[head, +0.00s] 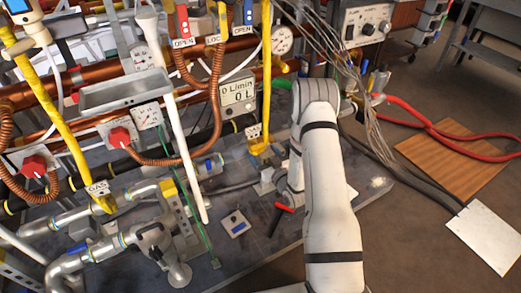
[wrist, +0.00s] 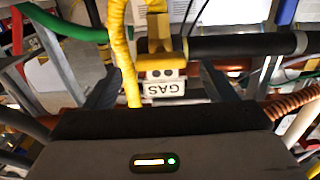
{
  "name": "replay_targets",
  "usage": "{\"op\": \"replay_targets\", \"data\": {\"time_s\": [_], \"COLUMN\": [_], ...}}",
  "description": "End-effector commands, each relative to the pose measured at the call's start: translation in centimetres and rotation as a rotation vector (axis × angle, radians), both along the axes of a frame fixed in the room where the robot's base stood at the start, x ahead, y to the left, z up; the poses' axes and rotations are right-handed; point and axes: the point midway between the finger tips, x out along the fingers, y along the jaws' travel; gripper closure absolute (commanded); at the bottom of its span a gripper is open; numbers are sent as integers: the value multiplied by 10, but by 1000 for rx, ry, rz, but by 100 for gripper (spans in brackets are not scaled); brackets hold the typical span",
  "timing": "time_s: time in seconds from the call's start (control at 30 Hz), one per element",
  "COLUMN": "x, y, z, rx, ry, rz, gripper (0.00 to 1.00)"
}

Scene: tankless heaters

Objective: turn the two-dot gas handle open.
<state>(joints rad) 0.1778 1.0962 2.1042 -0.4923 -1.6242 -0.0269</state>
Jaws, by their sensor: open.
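In the head view the yellow handle (head: 259,149) is at the foot of a yellow pipe, left of my arm. My gripper (wrist: 162,92) is open and empty, with one dark finger on each side of the handle in the picture. I cannot tell whether the fingers touch it.
A yellow corrugated hose (wrist: 125,50) runs close beside the handle. A dark horizontal pipe (wrist: 245,46) lies to its right. Another yellow GAS handle (head: 104,203) stands at the lower left. Grey cables (head: 350,75) hang near my arm.

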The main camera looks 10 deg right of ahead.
Motion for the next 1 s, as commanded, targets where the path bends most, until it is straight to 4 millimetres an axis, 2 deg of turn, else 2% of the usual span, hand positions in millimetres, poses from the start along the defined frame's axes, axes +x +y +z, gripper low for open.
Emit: {"op": "replay_targets", "data": {"time_s": [0.1,0.3,0.63,1.0], "x": [20,41,45,45], "y": [7,13,15,15], "z": [-1,0,0,0], "rx": [-2,-3,-2,-2], "ry": [-3,-1,2,2], "rz": [2,1,0,0], "gripper": [22,22,22,51]}}
